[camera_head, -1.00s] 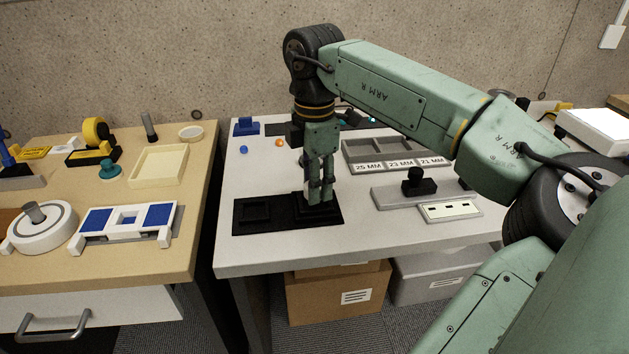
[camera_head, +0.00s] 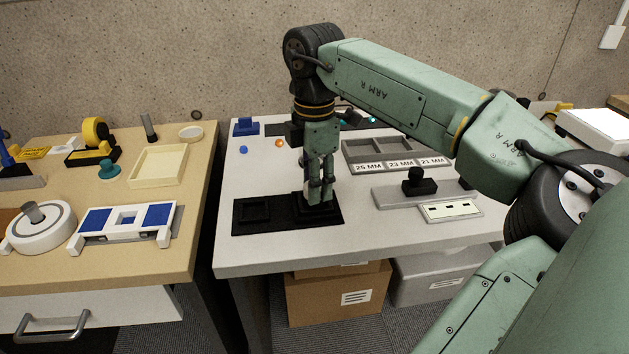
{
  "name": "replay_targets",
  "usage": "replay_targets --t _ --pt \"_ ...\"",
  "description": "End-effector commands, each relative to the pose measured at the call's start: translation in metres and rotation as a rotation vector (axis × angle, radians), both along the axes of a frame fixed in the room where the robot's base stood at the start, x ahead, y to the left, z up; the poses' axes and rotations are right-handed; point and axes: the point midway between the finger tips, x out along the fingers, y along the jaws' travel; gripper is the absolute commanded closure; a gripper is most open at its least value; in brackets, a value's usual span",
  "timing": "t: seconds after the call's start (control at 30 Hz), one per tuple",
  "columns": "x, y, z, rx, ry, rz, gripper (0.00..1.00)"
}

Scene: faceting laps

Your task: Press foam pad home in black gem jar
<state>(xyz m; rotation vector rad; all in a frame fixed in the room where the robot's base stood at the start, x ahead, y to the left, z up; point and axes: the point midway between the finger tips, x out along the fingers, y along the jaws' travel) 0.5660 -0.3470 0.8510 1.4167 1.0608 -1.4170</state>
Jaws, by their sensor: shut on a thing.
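A flat black base (camera_head: 275,224) lies near the front of the white table. A square black recessed holder (camera_head: 254,212) is on its left part, and a low dark block-like form (camera_head: 318,213), perhaps the black gem jar, is on its right part. My gripper (camera_head: 319,198) points straight down over that right part, its fingertips at or just above it. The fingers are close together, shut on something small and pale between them. I cannot tell whether this is the foam pad, as the fingers hide most of it. I cannot see into the jar.
A grey stand with a black knob (camera_head: 413,183) and a white slotted plate (camera_head: 450,211) sit right of the base. A grey compartment tray (camera_head: 378,150) stands behind. A gap separates the wooden bench (camera_head: 120,254).

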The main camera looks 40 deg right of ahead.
Motion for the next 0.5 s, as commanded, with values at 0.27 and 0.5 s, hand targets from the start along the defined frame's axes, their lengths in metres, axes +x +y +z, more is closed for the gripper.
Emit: replay_targets --t 0.27,0.5 --pt "0.0000 -0.0001 -0.0003 0.000 0.000 0.000 0.80" --pt "-0.0001 -0.0001 -0.0051 0.000 0.000 0.000 0.80"
